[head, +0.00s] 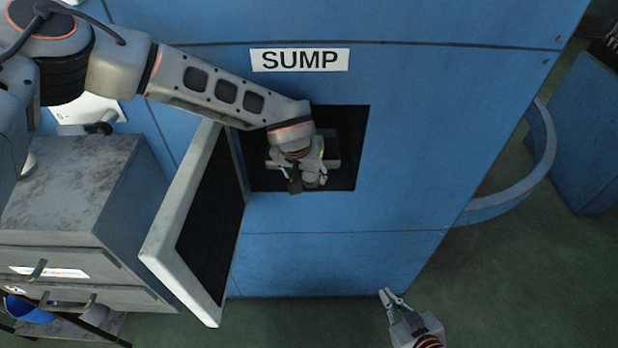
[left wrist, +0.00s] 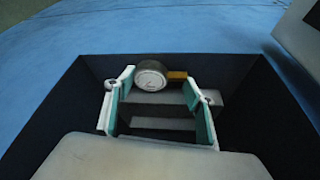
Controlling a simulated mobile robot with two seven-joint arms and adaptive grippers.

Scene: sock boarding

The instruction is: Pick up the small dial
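The small dial (left wrist: 151,75) is a round gauge with a white face, a dark rim and a short brass stem. It sits at a grey block inside the dark recess. My left gripper (left wrist: 158,79) is open, its teal-padded fingers on either side of the dial; I cannot tell whether either touches it. In the head view my left gripper (head: 308,182) reaches into the square opening under the SUMP label, and hides most of the dial there. My right gripper (head: 386,292) is at the bottom of the head view, open, empty and far from the dial.
The blue sump cabinet (head: 420,150) has a recess with close side walls. Its white-framed door (head: 165,225) stands open to the left. A grey drawer unit (head: 70,185) stands further left. Green floor lies open at the lower right.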

